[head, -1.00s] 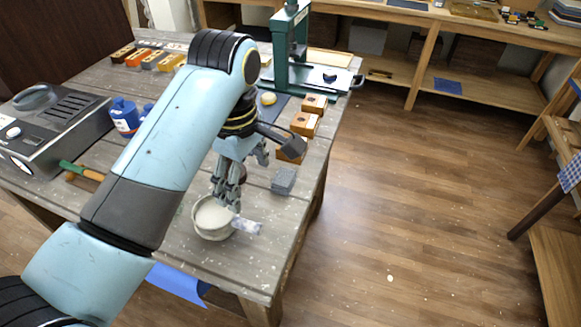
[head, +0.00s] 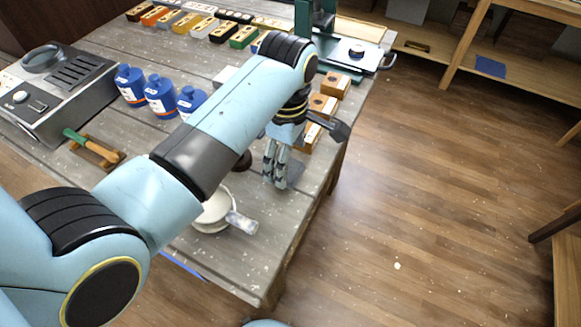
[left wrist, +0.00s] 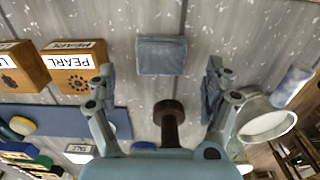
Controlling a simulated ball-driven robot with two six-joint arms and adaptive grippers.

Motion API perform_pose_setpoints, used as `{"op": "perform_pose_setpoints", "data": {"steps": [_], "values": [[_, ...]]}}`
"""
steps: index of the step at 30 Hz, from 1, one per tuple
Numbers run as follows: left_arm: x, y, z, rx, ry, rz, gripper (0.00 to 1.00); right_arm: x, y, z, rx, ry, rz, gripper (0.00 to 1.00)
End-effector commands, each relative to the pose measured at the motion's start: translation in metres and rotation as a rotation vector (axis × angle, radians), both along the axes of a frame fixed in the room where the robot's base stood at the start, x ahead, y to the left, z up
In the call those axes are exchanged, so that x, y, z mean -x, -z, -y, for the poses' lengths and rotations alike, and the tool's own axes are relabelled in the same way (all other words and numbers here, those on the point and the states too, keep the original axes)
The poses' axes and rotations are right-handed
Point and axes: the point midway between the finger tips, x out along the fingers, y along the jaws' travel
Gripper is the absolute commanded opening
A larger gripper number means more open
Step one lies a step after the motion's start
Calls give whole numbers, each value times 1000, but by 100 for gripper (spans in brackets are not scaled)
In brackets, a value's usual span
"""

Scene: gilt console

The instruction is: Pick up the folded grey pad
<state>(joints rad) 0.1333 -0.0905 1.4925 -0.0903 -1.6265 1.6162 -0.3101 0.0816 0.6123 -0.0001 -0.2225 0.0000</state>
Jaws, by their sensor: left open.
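The folded grey pad (left wrist: 161,55) lies flat on the grey plank table in the left wrist view. It sits ahead of my left gripper, centred between its two fingers. In the head view the pad (head: 294,172) shows just behind the fingers and is partly hidden by them. My left gripper (head: 275,183) points down over the table near its right edge. In the left wrist view the gripper (left wrist: 160,76) is open, with clear room on both sides of the pad and nothing held. My right gripper is in neither view.
A white bowl (head: 211,212) with a pale, clear-ended tool (head: 241,222) stands near the left gripper. A dark-knobbed object (left wrist: 170,120) stands between the finger bases in the wrist view. Blue bottles (head: 160,95) stand further left.

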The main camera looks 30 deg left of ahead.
Motion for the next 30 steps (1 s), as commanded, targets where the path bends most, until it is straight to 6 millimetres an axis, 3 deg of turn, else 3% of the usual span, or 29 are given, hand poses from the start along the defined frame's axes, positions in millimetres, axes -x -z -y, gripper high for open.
{"op": "perform_pose_setpoints", "data": {"steps": [6, 15, 25, 30], "values": [[0, 29, 4, 0, 1, -3, 85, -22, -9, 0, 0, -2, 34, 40], [0, 35, 4, 0, 1, 0, 83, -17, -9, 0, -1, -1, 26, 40], [0, 35, 4, 0, 1, 0, 40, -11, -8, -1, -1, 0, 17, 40], [0, 35, 4, 0, 1, 0, 38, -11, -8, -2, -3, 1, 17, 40]]}}
